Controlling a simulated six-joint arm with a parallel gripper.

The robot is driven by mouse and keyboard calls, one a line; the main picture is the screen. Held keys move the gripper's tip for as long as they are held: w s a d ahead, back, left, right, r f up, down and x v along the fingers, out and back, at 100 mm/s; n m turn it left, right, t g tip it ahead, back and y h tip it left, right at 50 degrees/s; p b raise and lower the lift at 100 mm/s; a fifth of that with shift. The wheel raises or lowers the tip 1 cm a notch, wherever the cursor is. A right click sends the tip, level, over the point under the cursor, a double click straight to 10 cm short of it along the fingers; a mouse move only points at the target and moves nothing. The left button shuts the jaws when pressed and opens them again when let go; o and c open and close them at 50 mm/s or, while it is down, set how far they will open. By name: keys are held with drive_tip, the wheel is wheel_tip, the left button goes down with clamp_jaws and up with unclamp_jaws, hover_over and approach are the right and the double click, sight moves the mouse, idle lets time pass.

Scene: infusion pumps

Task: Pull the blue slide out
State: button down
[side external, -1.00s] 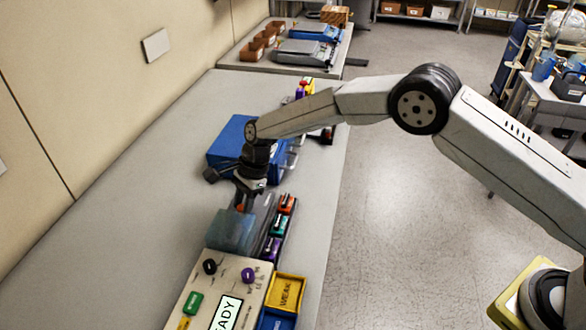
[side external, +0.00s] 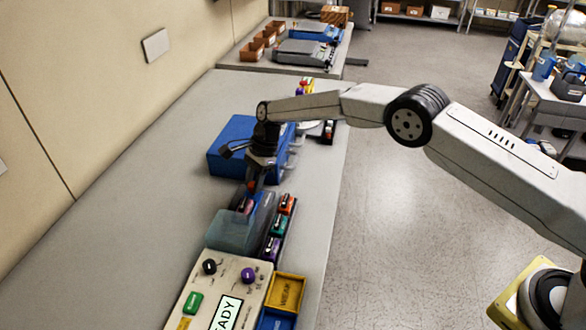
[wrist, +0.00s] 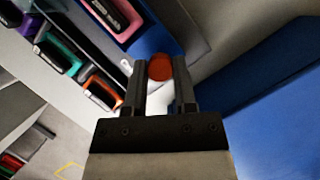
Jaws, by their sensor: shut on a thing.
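My gripper (side external: 251,188) is over the far end of a grey-blue translucent pump housing (side external: 233,232) in the side view. In the wrist view my gripper (wrist: 158,80) has its two fingers around a round red knob (wrist: 160,67). A blue strip (wrist: 148,46), which looks like the blue slide, lies just beyond the knob, beside a pink-framed block (wrist: 122,14). The join between knob and strip is not clear. In the side view the slide is mostly hidden by the housing and my gripper.
A large blue box (side external: 230,150) stands close behind my gripper. Orange (side external: 287,204), teal (side external: 279,225) and purple (side external: 271,247) blocks sit in a row beside the housing. A panel reading READY (side external: 228,312) is in front. The bench's left side is clear.

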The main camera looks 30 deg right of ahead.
drive_tip(key=shift+r, duration=0.1)
drive_tip(key=c, duration=0.7)
unclamp_jaws()
drive_tip(key=v, duration=0.7)
drive_tip(key=shift+r, duration=0.3)
drive_tip(key=shift+d, duration=0.15)
